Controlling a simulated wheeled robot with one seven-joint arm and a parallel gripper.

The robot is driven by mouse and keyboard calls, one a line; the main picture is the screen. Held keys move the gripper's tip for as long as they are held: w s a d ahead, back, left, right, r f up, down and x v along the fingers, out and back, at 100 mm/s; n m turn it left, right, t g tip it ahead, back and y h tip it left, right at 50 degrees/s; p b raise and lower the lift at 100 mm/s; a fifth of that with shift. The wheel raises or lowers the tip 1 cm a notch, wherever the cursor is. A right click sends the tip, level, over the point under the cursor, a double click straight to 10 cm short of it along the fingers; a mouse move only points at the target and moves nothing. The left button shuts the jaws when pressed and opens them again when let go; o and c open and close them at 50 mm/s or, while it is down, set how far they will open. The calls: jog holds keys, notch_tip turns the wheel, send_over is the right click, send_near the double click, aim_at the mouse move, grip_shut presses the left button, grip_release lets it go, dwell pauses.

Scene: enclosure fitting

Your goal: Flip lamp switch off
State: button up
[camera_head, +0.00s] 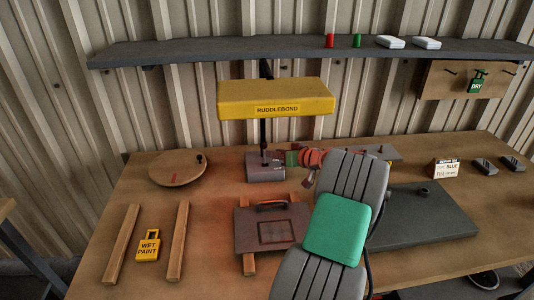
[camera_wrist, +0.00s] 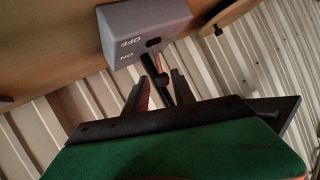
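The lamp has a yellow hood (camera_head: 276,97) marked RUDDLEBOND on a dark post above a grey base box (camera_head: 265,168). In the wrist view the base box (camera_wrist: 146,27) carries the words OFF and ON beside a dark slot. A thin dark switch lever (camera_wrist: 157,72) with some red sticks out on the ON side. My gripper (camera_wrist: 161,76) is open, its two fingers apart on either side of the lever's outer end. I cannot tell whether either finger touches it. In the head view my gripper (camera_head: 291,158) is just right of the base box, partly hidden by my arm.
A round wooden board (camera_head: 177,169) lies left of the lamp. A yellow WET PAINT padlock-shaped tag (camera_head: 148,247) lies front left. A dark slab (camera_head: 425,216) is on the right. A shelf (camera_head: 230,49) runs behind.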

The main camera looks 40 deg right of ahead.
aim_at(264, 153)
jog(key=p+x, duration=0.1)
jog(key=x, duration=0.4)
jog(key=shift+w+f, duration=0.2)
jog(key=shift+w, duration=0.1)
grip_shut()
jog(key=shift+r, duration=0.25)
dwell(0.8)
